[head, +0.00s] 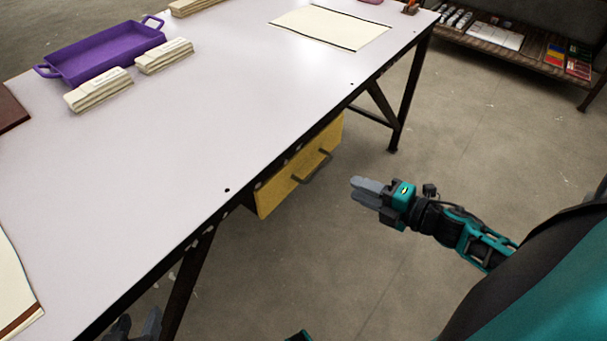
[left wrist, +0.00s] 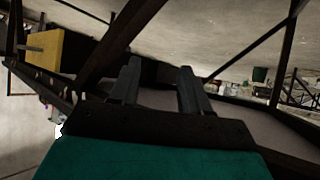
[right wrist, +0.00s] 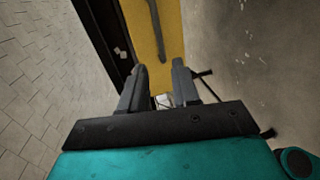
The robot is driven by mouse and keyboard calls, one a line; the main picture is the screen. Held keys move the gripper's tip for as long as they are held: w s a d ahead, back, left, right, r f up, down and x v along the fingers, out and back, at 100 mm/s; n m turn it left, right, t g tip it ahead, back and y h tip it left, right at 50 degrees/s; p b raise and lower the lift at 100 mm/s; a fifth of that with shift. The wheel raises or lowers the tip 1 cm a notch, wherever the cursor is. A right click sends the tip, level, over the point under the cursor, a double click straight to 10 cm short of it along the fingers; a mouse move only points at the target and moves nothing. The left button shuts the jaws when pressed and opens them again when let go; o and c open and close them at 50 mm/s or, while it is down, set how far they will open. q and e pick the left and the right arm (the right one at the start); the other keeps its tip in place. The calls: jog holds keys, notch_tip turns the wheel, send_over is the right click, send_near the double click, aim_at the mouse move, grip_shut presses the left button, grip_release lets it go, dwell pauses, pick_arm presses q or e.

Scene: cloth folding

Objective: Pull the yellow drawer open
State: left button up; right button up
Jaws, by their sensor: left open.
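The yellow drawer (head: 283,190) hangs under the near edge of the white table, with a dark bar handle (head: 313,169) on its front. It fills the upper middle of the right wrist view (right wrist: 172,25), and its handle (right wrist: 156,30) lies ahead of the fingers there. The drawer also shows at the upper left of the left wrist view (left wrist: 62,52). My right gripper (head: 356,188) is open and empty, to the right of the handle and apart from it. My left gripper (head: 140,324) is open and empty, low by the table leg at the bottom left, partly cut off.
The white table (head: 200,130) has dark legs (head: 188,280) close to my left gripper. A purple tray (head: 100,53), cream stacks (head: 100,91) and a cream sheet (head: 330,27) lie on top. A low shelf (head: 520,45) stands at the far right. The floor before the drawer is clear.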

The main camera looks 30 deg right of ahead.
aim_at(318, 170)
jog(key=b+x, duration=0.2)
jog(key=x, duration=1)
jog(key=shift+w+b, duration=0.2)
jog(key=shift+b, duration=0.15)
pick_arm(q)
jog(key=shift+d+f, duration=0.6)
jog(key=shift+f, duration=0.2)
pick_arm(e)
jog(key=shift+w, duration=0.15)
grip_shut()
pick_arm(q)
jog(key=shift+f, duration=0.1)
jog(key=shift+a, duration=0.1)
